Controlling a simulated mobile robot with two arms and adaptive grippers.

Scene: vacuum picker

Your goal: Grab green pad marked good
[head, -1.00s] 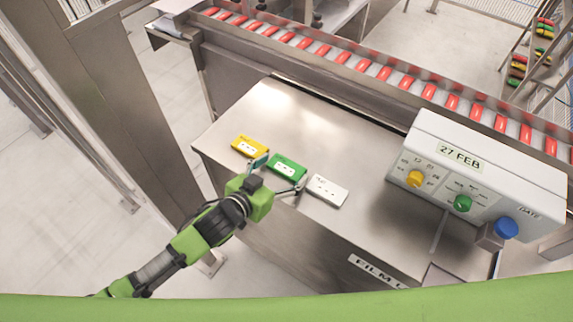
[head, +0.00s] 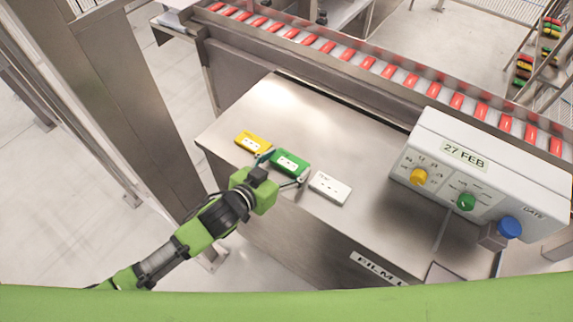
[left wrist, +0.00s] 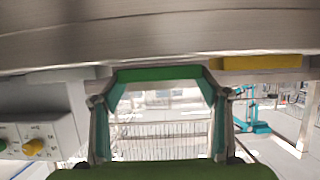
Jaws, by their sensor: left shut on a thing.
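The green pad (head: 290,163) lies between the yellow pad (head: 254,142) and the white pad (head: 330,187) on the steel table. My left gripper (head: 280,170) is shut on the green pad, with one finger at each end. In the left wrist view the green pad (left wrist: 160,74) spans the space between the two fingers of the left gripper (left wrist: 160,86). The yellow pad (left wrist: 262,62) shows right of it there. The print on the pads is too small to read. My right gripper is not in view.
The steel table (head: 280,110) has free room behind the pads. A control box (head: 480,175) labelled 27 FEB, with yellow, green and blue knobs, stands at the right. A conveyor (head: 370,65) with red packs runs behind the table. A steel post (head: 125,75) stands at the left.

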